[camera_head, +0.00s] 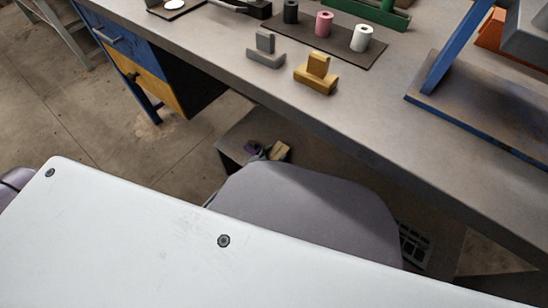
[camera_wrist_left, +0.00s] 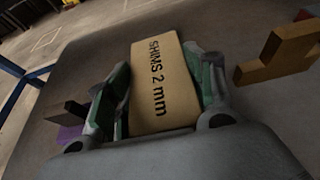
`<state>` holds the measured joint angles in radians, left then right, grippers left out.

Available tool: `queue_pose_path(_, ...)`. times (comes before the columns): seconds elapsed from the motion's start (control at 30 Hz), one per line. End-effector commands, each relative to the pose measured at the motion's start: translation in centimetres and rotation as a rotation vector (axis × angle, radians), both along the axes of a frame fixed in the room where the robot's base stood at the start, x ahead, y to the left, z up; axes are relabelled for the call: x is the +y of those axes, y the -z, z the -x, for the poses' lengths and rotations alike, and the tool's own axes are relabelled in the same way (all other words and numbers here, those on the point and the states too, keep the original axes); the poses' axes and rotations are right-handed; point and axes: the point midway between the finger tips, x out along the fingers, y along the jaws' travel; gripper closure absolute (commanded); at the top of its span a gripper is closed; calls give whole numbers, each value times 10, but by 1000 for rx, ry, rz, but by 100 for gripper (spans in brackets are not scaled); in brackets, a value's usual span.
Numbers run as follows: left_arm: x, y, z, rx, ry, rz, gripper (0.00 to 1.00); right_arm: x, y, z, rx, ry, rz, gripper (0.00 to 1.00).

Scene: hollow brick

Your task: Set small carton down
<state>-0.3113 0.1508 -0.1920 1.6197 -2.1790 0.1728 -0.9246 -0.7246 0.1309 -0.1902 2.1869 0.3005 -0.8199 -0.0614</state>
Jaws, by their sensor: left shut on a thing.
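The small carton (camera_wrist_left: 160,85) is tan with "SHIMS 2 mm" printed in black. It sits between the green-padded fingers of my left gripper (camera_wrist_left: 157,66), which is shut on it. In the head view, a tan piece that looks like the carton (camera_head: 281,151) shows small beyond a grey rounded shape, over a dark brown surface (camera_head: 236,134) lower than the bench. Most of the left gripper is hidden there. I cannot tell whether the carton touches the surface below. My right gripper is in neither view.
In the wrist view, a yellow block (camera_wrist_left: 285,50) stands right of the carton; a dark block (camera_wrist_left: 76,109) and a purple piece (camera_wrist_left: 70,134) lie left. The bench (camera_head: 225,55) holds a grey block (camera_head: 265,52), a yellow block (camera_head: 317,76) and a dark mat with cylinders.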

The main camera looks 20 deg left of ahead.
Motion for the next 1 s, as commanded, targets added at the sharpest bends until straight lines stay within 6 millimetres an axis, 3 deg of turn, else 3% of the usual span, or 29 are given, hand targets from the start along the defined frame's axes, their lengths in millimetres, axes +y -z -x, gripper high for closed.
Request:
queue_pose_path(0.4, 0, 2, -1, -2, 0, 0, 82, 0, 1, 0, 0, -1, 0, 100)
queue_pose_path(0.43, 0, 3, 0, 0, 0, 0, 44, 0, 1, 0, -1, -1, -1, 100)
queue_pose_path(0.6, 0, 2, 0, 0, 0, 0, 25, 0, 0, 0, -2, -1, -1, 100)
queue_pose_path(1.0, 0, 1, 0, 0, 0, 0, 25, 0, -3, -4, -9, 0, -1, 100)
